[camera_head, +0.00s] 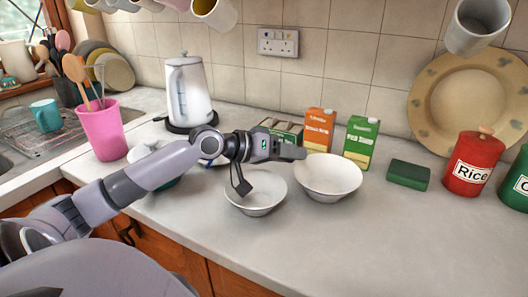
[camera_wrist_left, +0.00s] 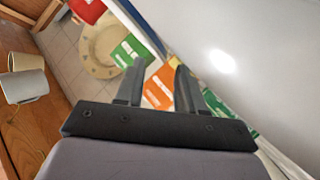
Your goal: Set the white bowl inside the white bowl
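Two white bowls stand upright and apart on the worktop in the head view. The smaller, nearer bowl (camera_head: 256,200) is left of the wider bowl (camera_head: 328,178), their rims close together. Both look empty. My left gripper (camera_head: 292,152) is above and behind the nearer bowl, pointing right toward the wider bowl's back rim, and holds nothing. In the left wrist view its two fingers (camera_wrist_left: 158,78) are apart with nothing between them. No bowl can be made out for certain there; a pale surface fills the upper right. My right gripper is not in view.
An orange carton (camera_head: 319,130) and a green carton (camera_head: 361,142) stand behind the bowls. A green block (camera_head: 408,175) and red rice tin (camera_head: 473,163) are to the right. A kettle (camera_head: 188,92) and pink utensil pot (camera_head: 100,130) are left. The front right worktop is clear.

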